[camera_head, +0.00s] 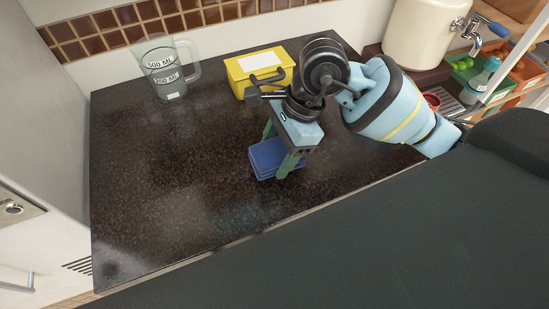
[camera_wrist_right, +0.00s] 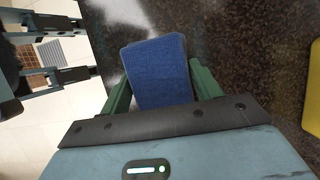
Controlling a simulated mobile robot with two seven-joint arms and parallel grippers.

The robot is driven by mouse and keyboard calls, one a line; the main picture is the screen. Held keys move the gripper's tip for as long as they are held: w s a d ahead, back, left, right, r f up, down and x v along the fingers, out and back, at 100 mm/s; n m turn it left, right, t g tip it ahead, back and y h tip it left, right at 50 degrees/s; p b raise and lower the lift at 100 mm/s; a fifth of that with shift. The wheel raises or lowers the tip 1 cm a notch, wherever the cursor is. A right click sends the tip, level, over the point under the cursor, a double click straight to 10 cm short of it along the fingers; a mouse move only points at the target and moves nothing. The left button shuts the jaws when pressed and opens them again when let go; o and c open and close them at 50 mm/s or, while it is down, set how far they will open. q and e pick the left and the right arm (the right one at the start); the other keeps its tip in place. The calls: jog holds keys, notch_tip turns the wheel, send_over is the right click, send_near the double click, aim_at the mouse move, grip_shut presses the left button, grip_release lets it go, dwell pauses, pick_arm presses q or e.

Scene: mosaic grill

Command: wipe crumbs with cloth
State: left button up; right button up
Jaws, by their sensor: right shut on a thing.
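The blue cloth (camera_head: 264,159), a folded flat pad, is at the dark speckled countertop (camera_head: 170,200), near its middle right. My right gripper (camera_head: 280,152) points down with its green fingers on either side of the cloth. In the right wrist view the cloth (camera_wrist_right: 157,72) sits between both fingers, which are shut on it. I cannot tell whether the cloth touches the counter. No crumbs can be told apart from the counter's speckles. My left gripper (camera_wrist_right: 75,50) shows at the left edge of the wrist view, fingers apart, with floor visible between them; it is out of the head view.
A yellow box (camera_head: 260,70) stands behind my right gripper. A clear measuring jug (camera_head: 165,68) stands at the back left. A cream dispenser with a tap (camera_head: 425,30) and a rack of items are at the right. The counter's left and front areas are clear.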

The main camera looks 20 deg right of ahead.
notch_tip(320, 180, up, 3)
jog(key=shift+a+p, duration=0.1)
jog(key=shift+p, duration=0.35)
jog(key=shift+r+p, duration=0.35)
jog(key=shift+r, duration=0.4)
pick_arm(q)
jog(key=shift+w+a+r, duration=0.25)
jog(key=shift+a+r, duration=0.05)
jog(key=shift+r, duration=0.3)
jog(key=shift+w+a+r, duration=0.25)
jog(key=shift+a+r, duration=0.05)
jog(key=shift+r, duration=0.3)
